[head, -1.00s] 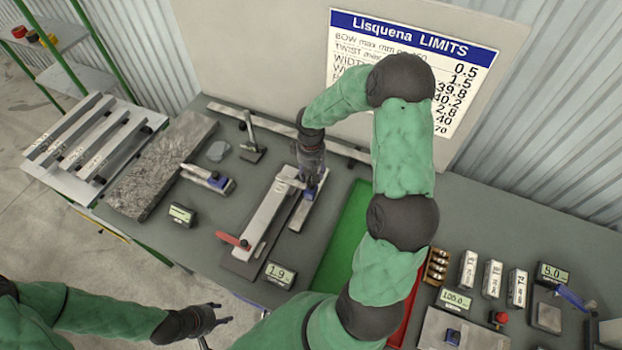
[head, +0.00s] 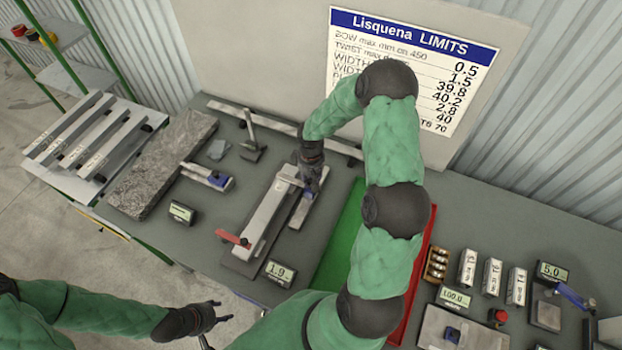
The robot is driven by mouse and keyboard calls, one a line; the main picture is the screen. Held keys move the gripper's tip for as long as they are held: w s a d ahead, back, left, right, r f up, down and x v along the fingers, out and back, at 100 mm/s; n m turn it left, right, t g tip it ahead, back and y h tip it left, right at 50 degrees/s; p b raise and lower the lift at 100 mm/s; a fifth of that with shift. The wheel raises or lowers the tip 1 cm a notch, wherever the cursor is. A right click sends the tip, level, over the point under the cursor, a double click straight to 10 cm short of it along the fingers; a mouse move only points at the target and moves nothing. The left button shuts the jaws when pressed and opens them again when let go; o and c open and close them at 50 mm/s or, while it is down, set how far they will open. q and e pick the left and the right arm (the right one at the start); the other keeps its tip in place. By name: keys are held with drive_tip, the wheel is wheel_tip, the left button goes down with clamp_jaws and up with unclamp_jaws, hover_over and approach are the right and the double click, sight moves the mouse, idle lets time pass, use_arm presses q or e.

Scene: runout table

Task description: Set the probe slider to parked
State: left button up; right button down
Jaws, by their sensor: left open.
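A long pale bar fixture (head: 266,222) lies on a dark base on the grey table, with a red lever (head: 233,238) at its near end. A slider rail with a blue block (head: 312,188) lies along its right side; I take this for the probe slider. My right gripper (head: 311,180) is over the far end of that rail, at the blue block. Its fingers are small and partly hidden, so its grip is unclear. My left gripper (head: 214,314) is open and empty, low in front of the table's near edge. A small display (head: 280,274) by the fixture reads 1.9.
A second gauge with a blue block (head: 208,177), a stone slab (head: 162,165) and a display (head: 181,213) are to the left. A green tray (head: 340,240) and red tray (head: 416,285) are to the right, partly behind my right arm.

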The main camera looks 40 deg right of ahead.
drive_tip(key=w+d, duration=0.1)
drive_tip(key=d, duration=0.1)
drive_tip(key=w+d, duration=0.2)
drive_tip(key=d, duration=0.1)
drive_tip(key=w+d+b, duration=0.1)
drive_tip(key=d, duration=0.2)
drive_tip(key=shift+w+d+f, duration=0.1)
drive_tip(key=shift+w+d, duration=0.05)
drive_tip(key=shift+d, duration=0.1)
drive_tip(key=shift+w+d, duration=0.2)
drive_tip(key=shift+d, duration=0.15)
drive_tip(key=c, duration=1.2)
unclamp_jaws()
drive_tip(key=shift+o, duration=1.1)
drive_tip(key=shift+d, duration=0.15)
wheel_tip(320, 180, up, 12)
